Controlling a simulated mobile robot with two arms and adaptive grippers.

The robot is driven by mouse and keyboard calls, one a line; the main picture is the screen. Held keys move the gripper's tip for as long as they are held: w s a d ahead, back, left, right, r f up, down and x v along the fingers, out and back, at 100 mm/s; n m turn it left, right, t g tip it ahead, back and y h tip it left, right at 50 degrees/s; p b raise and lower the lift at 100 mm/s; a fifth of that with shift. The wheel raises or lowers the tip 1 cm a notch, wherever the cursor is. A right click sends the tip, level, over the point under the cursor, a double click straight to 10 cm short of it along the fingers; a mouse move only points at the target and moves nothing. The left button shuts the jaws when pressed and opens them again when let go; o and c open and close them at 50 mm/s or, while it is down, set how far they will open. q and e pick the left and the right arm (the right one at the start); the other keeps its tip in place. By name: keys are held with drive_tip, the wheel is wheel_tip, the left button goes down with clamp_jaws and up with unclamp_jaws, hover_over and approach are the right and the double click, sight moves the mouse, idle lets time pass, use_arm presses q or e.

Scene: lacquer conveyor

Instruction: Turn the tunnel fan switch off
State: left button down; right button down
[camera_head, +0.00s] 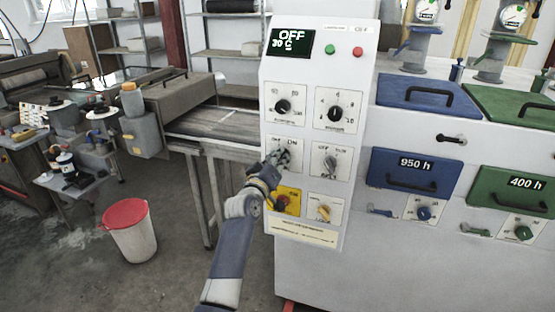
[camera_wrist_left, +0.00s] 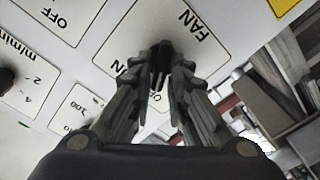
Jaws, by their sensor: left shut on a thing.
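The fan switch (camera_wrist_left: 161,52) is a dark knob on a white plate marked FAN (camera_wrist_left: 196,32), seen rotated in the left wrist view. In the head view its plate (camera_head: 277,142) sits at the left of the panel's third row. My left gripper (camera_head: 279,158) is at this plate and covers most of the switch. In the left wrist view its two dark fingers (camera_wrist_left: 163,75) are closed around the knob. The fingers partly hide the ON and OFF lettering, and I cannot tell the knob's exact position. My right gripper is not in view.
The white control panel (camera_head: 350,75) has two black dials above, a switch (camera_head: 330,163) at the right, and a yellow plate (camera_head: 287,200) below. Its display (camera_head: 291,44) reads OFF and 30 C. A red-lidded bin (camera_head: 130,235) stands on the floor at left.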

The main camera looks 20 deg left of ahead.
use_arm(q)
drive_tip(key=shift+f, duration=0.1)
idle(0.5)
drive_tip(key=c, duration=1.7)
unclamp_jaws()
drive_tip(key=shift+o, duration=0.2)
drive_tip(key=s, duration=1.2)
drive_tip(key=shift+a, duration=0.25)
